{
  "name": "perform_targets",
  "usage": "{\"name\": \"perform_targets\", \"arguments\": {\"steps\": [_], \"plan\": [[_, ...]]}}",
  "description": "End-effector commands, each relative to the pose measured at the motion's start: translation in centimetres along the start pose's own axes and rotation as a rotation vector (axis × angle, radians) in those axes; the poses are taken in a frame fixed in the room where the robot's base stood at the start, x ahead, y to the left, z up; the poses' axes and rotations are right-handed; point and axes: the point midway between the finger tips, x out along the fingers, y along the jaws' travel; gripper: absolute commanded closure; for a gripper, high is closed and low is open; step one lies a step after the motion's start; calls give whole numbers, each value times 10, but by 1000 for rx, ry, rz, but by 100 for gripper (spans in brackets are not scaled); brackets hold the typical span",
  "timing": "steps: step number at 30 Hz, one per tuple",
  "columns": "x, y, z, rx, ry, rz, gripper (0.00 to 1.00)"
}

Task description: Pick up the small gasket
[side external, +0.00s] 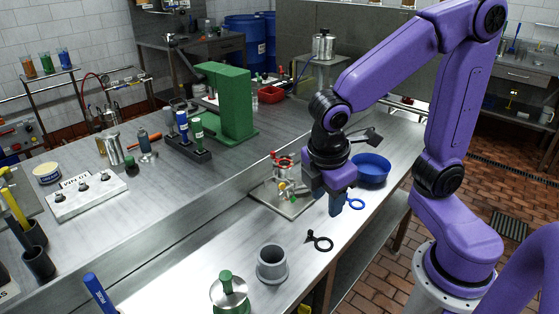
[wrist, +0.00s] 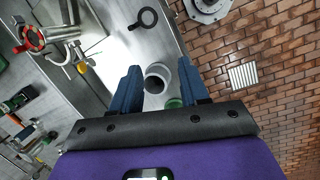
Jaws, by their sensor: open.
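Two flat rings with tabs lie on the steel bench: a black ring (side external: 322,243) and a blue ring (side external: 357,204). The blue one looks slightly smaller, but I cannot tell for certain which is the small gasket. My gripper (side external: 337,209) is above the bench, beside the blue ring in the side view, with its blue fingers pointing down. In the wrist view my gripper (wrist: 158,68) is open and empty. The black ring (wrist: 148,18) shows there beyond the fingertips; the blue ring does not show.
A grey cup-shaped flange (side external: 272,264) and a green-handled metal part (side external: 229,291) stand at the bench front. A valve assembly with a red handwheel (side external: 283,163) stands left of my gripper, and a blue bowl (side external: 371,170) behind it. Bare bench lies around the black ring.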

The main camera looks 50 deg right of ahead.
Motion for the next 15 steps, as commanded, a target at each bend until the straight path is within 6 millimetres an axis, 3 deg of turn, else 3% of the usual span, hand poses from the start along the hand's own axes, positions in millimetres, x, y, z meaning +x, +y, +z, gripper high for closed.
{"name": "perform_targets", "arguments": {"steps": [6, 15], "plan": [[-3, 73, -44, -122, -216, 86, 55], [2, 166, -87, -247, -537, 139, 55]]}}
